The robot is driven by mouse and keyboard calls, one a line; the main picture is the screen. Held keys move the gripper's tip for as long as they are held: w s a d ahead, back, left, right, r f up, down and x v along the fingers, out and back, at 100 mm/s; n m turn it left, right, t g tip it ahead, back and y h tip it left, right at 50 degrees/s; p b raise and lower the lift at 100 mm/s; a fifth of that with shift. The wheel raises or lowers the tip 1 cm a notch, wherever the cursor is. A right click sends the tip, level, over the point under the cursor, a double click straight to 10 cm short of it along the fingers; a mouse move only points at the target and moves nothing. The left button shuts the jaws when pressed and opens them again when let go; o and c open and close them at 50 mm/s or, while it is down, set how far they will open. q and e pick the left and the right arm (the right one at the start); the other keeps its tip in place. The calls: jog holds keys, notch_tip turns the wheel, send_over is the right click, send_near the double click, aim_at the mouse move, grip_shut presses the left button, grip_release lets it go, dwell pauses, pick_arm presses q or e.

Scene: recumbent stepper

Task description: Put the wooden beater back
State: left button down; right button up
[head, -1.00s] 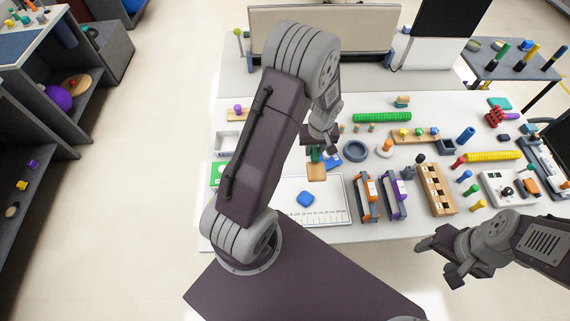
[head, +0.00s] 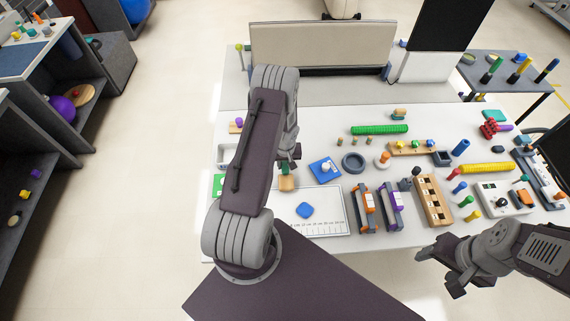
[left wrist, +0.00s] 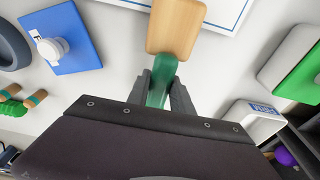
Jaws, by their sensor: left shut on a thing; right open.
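The wooden beater has a flat tan wooden head (head: 287,183) and a green handle. My left gripper (head: 290,161) is shut on the green handle, and the wooden head points toward the front of the table. In the left wrist view, the wooden head (left wrist: 176,28) sticks out past the fingers of my left gripper (left wrist: 163,98). The head is over the edge of the white ruled board (head: 328,212); I cannot tell whether it touches. My right gripper (head: 441,267) is open and empty in front of the table.
A blue plate with a white knob (head: 326,169) lies right of the beater. A green-and-white box (head: 217,185) and a white tray (head: 224,152) stand to the left. Orange and purple clamps (head: 366,208) stand to the right.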

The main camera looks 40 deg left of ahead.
pick_arm(q)
jog(key=shift+f, duration=0.15)
jog(key=shift+f+b, duration=0.45)
jog(key=shift+b, duration=0.3)
jog(key=c, duration=1.1)
grip_release()
jog(key=shift+r, duration=0.1)
